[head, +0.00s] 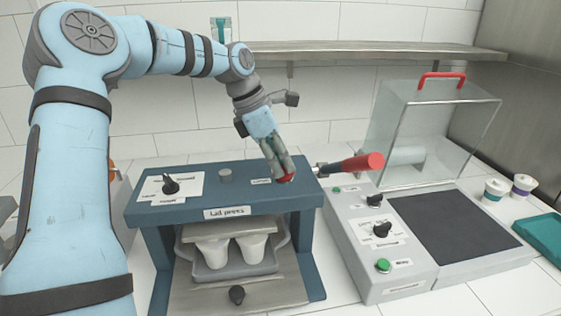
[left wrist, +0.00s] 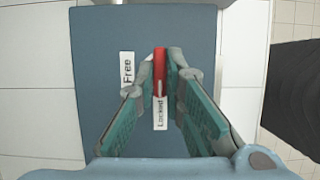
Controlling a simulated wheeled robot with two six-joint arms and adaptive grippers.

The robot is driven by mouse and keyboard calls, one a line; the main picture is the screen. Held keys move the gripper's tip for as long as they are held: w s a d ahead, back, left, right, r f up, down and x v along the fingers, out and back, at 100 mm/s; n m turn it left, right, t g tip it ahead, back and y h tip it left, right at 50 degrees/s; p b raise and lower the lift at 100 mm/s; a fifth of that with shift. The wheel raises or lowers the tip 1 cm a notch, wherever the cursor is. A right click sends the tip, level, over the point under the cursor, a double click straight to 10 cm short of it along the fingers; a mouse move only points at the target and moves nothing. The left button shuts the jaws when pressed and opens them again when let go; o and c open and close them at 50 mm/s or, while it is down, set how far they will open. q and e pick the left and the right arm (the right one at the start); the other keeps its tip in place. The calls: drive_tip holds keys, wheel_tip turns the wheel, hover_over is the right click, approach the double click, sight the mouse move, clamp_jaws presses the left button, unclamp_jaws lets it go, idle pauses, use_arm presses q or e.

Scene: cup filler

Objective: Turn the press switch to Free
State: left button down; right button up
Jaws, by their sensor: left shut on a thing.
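The press switch is a small red lever (left wrist: 160,62) on the blue top of the lid press (head: 225,191). In the left wrist view it lies in line with the "Locked" label (left wrist: 160,113). The "Free" label (left wrist: 127,76) is to its left. My left gripper (head: 283,172) reaches down onto the press top at its right end. Its fingers are shut on the red switch, one on each side. In the head view only a bit of red (head: 287,179) shows below the fingertips. My right gripper is not in view.
A red-handled lever (head: 358,163) sticks out right of the press, close to my gripper. White cups (head: 212,252) stand in the press. A black knob (head: 170,185) is on its top left. A machine with a clear hood (head: 432,125) and green button (head: 383,265) stands right.

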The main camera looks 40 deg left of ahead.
use_arm(q)
drive_tip(key=shift+r+m+p, duration=0.15)
drive_tip(key=shift+m+p, duration=0.25)
drive_tip(key=shift+p, duration=0.35)
drive_tip(key=m+g+p, duration=0.1)
drive_tip(key=p, duration=0.1)
drive_tip(key=shift+m+h+p, duration=0.35)
drive_tip(key=shift+m+h, duration=0.05)
drive_tip(key=shift+a+m+g+p, duration=0.1)
drive_tip(key=shift+m+g+p, duration=0.2)
drive_tip(key=shift+m+p, duration=0.5)
drive_tip(key=m, duration=0.3)
drive_tip(key=shift+w+g+h+p, duration=0.15)
drive_tip(key=shift+g+h+p, duration=0.2)
drive_tip(key=shift+g+h, duration=0.05)
drive_tip(key=shift+m+g+p, duration=0.4)
drive_tip(key=shift+m, duration=0.4)
drive_tip(key=m+g+p, duration=0.1)
drive_tip(key=m+p, duration=0.1)
drive_tip(key=p, duration=0.1)
drive_tip(key=shift+p, duration=0.3)
drive_tip(key=shift+w+f+m+p, duration=0.1)
drive_tip(key=shift+f+m+p, duration=0.1)
drive_tip(key=shift+m+p, duration=0.4)
